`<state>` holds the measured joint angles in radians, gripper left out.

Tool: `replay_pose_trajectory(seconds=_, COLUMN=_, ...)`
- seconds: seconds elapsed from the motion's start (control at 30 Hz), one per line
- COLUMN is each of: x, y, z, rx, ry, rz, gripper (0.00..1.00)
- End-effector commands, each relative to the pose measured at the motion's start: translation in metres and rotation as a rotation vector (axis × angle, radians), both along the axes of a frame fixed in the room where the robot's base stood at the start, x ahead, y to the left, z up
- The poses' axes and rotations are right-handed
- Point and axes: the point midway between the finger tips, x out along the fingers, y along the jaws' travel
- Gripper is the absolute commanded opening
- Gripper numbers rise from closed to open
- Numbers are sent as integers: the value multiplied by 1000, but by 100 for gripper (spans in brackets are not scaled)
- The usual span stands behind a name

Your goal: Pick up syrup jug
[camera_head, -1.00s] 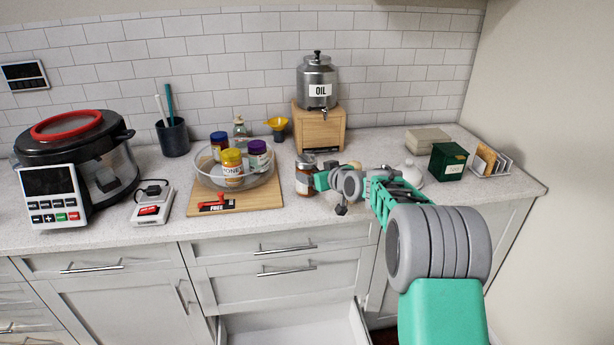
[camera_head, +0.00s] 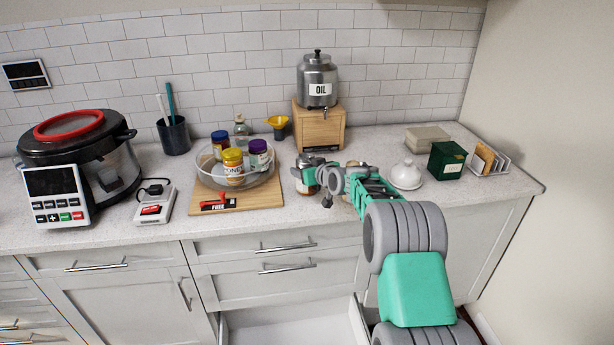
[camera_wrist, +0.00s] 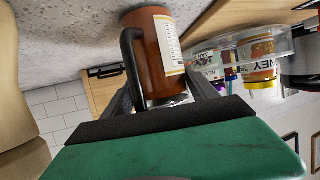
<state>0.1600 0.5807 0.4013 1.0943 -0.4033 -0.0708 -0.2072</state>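The syrup jug is a brown jug with a pale label, a dark handle and a metal lid. In the head view the jug (camera_head: 304,187) stands on the counter right of the wooden board, partly hidden by my gripper (camera_head: 312,174). In the wrist view the jug (camera_wrist: 151,45) appears upside down, with its handle on the left. My gripper (camera_wrist: 164,92) is open, with its dark fingers on either side of the jug's lid end. I cannot tell whether either finger touches it.
A glass bowl of jars (camera_head: 208,180) sits on the board left of the jug. The oil dispenser (camera_head: 316,82) stands on a wooden box (camera_head: 320,130) behind. A white lidded dish (camera_head: 406,175) and green box (camera_head: 447,161) are to the right. A drawer (camera_head: 290,330) below is open.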

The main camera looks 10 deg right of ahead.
Motion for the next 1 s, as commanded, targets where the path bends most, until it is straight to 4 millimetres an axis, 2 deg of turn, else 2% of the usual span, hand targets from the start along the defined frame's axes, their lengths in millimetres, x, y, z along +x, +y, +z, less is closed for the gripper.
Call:
replay_pose_trajectory(seconds=0.07, x=0, y=0, z=0, rx=0, ry=0, rz=0, gripper=60)
replay_pose_trajectory(seconds=0.8, x=0, y=0, z=0, rx=0, ry=0, rz=0, gripper=0)
replay_pose_trajectory(seconds=1.0, x=1, y=0, z=4, rx=-1, ry=-6, rz=0, gripper=0)
